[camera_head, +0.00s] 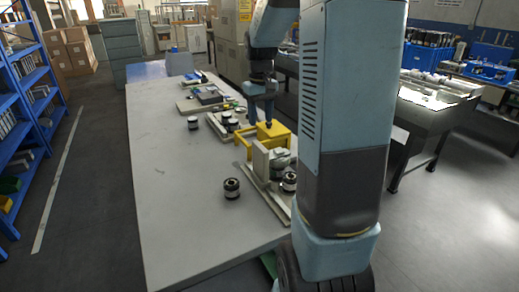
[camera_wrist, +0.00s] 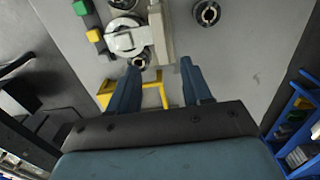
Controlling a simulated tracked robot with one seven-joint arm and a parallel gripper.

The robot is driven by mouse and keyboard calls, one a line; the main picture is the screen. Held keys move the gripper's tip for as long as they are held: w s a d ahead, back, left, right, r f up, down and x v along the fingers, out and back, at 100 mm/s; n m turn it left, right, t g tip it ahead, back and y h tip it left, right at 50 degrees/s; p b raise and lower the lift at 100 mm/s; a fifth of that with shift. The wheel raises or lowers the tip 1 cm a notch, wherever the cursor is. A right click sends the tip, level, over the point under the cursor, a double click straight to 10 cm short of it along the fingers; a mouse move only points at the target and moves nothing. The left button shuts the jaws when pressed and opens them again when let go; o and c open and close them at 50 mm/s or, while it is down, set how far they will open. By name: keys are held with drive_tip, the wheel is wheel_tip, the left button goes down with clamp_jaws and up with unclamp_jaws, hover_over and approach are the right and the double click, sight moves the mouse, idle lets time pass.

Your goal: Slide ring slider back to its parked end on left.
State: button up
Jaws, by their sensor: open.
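The wrapper station stands on the long grey table. A pale upright plate (camera_head: 262,160) and a round grey-white disc part (camera_head: 280,158) belong to it. The disc part also shows in the wrist view (camera_wrist: 124,38), beside a pale bar (camera_wrist: 161,35). A yellow frame (camera_head: 271,132) stands behind the plate; in the wrist view its rail (camera_wrist: 153,95) shows between my fingers. I cannot tell for sure which part is the ring slider. My gripper (camera_wrist: 160,66) is open, pointing down over the yellow frame; nothing is visibly held between its fingers.
Black-and-white rolls stand near the station, one on the bare table (camera_head: 231,188). Green (camera_wrist: 82,7) and yellow (camera_wrist: 93,35) buttons sit beside the disc. More small stations (camera_head: 205,96) stand farther along the table. The table's left side (camera_head: 165,170) is clear.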

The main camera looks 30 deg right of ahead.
sight(259, 146)
wheel_tip(259, 146, down, 12)
drive_tip(key=shift+f, duration=0.15)
idle(0.3)
clamp_jaws()
idle(0.5)
drive_tip(key=shift+a, duration=0.2)
drive_tip(key=shift+s, duration=0.1)
